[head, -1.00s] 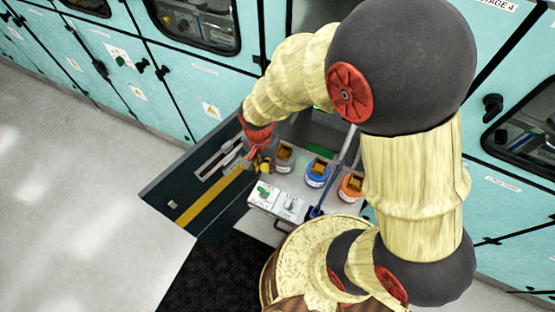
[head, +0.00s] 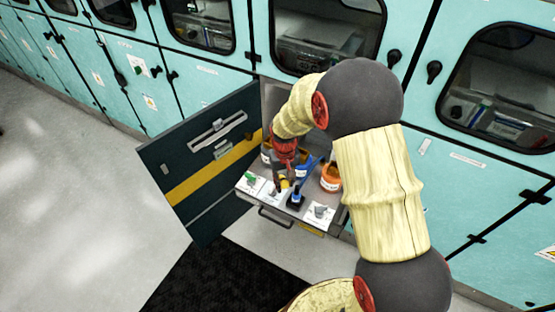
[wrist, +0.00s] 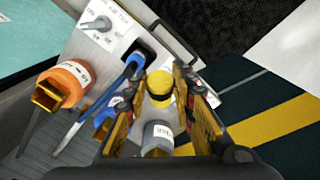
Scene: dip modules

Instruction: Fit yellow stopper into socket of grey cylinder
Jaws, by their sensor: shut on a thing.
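My gripper (wrist: 160,95) is shut on the yellow stopper (wrist: 160,84), which shows between the fingers in the wrist view. In the head view my gripper (head: 284,176) is above the front part of the shelf, with the stopper (head: 284,185) low between its fingers. The grey cylinder (wrist: 158,132) is below the stopper in the wrist view, partly hidden by my gripper. A yellow-brown piece shows at its near end. In the head view the grey cylinder (head: 266,156) is behind and left of my gripper. I cannot see into its socket.
An orange cylinder (head: 331,176) stands right of my gripper. A blue cylinder (wrist: 104,120) is partly hidden beside the left finger. A blue tool stands in a black holder (head: 296,201) close by. White cards with small parts line the front. An open dark door (head: 200,150) is at left.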

